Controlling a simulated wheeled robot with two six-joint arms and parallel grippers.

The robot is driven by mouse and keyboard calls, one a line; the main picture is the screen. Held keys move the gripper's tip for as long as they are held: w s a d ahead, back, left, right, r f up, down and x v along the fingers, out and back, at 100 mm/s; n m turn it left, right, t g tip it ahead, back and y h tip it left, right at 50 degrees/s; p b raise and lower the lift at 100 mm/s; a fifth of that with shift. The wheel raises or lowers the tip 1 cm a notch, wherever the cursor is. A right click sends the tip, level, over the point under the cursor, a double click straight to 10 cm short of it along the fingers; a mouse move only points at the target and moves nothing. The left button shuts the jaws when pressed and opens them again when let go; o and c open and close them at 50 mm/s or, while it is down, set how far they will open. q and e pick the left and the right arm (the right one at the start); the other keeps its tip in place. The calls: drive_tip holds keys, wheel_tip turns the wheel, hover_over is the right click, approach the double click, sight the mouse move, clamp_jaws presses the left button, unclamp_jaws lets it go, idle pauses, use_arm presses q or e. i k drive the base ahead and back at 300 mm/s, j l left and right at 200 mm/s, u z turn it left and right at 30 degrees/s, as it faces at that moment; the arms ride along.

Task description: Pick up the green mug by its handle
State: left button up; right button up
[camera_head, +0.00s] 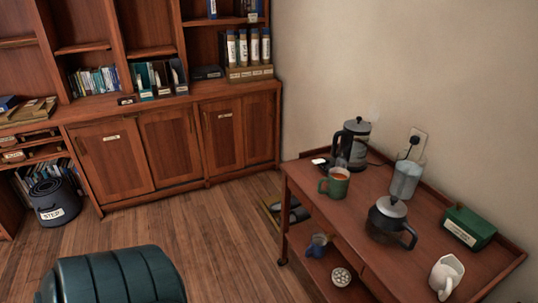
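The green mug (337,184) stands upright near the left end of the wooden cart's top (350,216). Something orange-brown shows inside its rim. Its handle (323,186) sticks out to the left, over the cart top near the edge. Neither of my grippers is in view, and nothing is touching the mug.
Behind the mug stands a kettle (352,146). To its right are a glass container (405,180), a dark teapot (388,220), a green box (469,228) and a white mug (446,275). A green chair (112,276) is at lower left. Wooden floor (215,235) is clear between.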

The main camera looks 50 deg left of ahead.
sight(337, 185)
drive_tip(key=i+j+u, duration=0.1)
drive_tip(key=u, duration=0.25)
drive_tip(key=i+j+u, duration=0.15)
drive_tip(key=u, duration=0.2)
drive_tip(key=i+j+u, duration=0.1)
drive_tip(key=u, duration=0.2)
